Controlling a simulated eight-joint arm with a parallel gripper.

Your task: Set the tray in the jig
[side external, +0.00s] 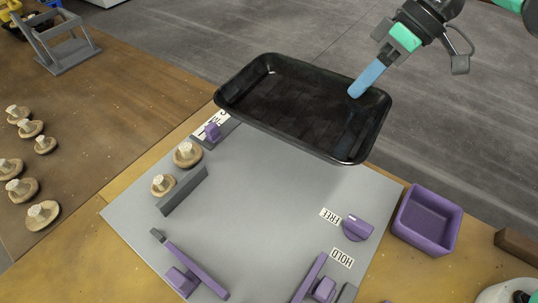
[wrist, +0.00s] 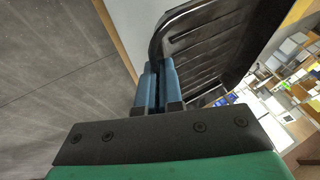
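A black tray (side external: 300,100) hangs in the air, tilted, over the far edge of the grey jig board (side external: 255,205). My gripper (side external: 358,88) has blue fingers shut on the tray's rim near its right end. In the wrist view the blue fingers (wrist: 158,88) pinch the rim of the ribbed tray (wrist: 215,40). The jig board carries a dark grey bar (side external: 182,191), a purple lever clamp (side external: 195,270) at the front left, another purple clamp (side external: 318,282) at the front right, and a purple knob (side external: 357,228) beside labels FREE and HOLD. The board's middle is bare.
Two mushrooms (side external: 187,154) stand at the board's left side near the bar. Several more mushrooms (side external: 42,214) lie on the brown surface at left. A purple open bin (side external: 427,219) stands right of the board. A grey stand (side external: 62,45) is at the back left.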

